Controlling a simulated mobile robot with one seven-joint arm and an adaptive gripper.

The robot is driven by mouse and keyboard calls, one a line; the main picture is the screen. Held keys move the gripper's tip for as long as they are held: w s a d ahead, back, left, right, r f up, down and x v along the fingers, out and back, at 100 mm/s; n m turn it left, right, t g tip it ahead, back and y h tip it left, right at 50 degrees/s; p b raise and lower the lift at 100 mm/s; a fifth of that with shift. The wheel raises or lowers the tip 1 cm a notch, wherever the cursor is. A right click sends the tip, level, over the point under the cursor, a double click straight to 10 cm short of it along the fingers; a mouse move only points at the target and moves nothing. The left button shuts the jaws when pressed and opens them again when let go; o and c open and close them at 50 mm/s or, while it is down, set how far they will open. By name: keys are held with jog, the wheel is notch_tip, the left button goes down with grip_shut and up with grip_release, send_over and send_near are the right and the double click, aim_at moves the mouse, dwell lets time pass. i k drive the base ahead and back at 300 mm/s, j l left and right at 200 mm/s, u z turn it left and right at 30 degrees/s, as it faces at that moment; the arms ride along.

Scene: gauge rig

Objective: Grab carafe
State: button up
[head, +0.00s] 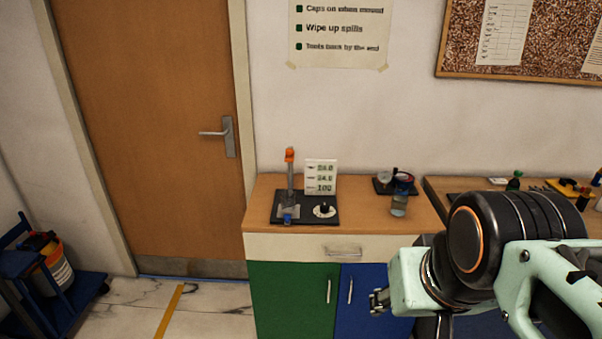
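A small clear vessel (398,207), which looks like the carafe, stands at the right front of the wooden cabinet top (365,215) in the head view. It seems to hold some pale liquid; its upper part is hard to make out against dark items behind it. My gripper (377,302) is at the lower right, in front of the blue cabinet door. It appears below the vessel in the picture and apart from it. Its dark fingers are small and seen from the side, so their opening cannot be told.
A gauge rig on a black plate (290,214), with an orange-topped post and a white number card (321,177), stands left of the vessel. A dark gauge block (383,183) sits behind it. A second bench (436,190) with several items adjoins right. A blue cart (55,300) stands far left.

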aim_at(400, 198)
jog(key=i+l+u, duration=0.25)
jog(key=i+l, duration=0.45)
jog(key=i, duration=0.15)
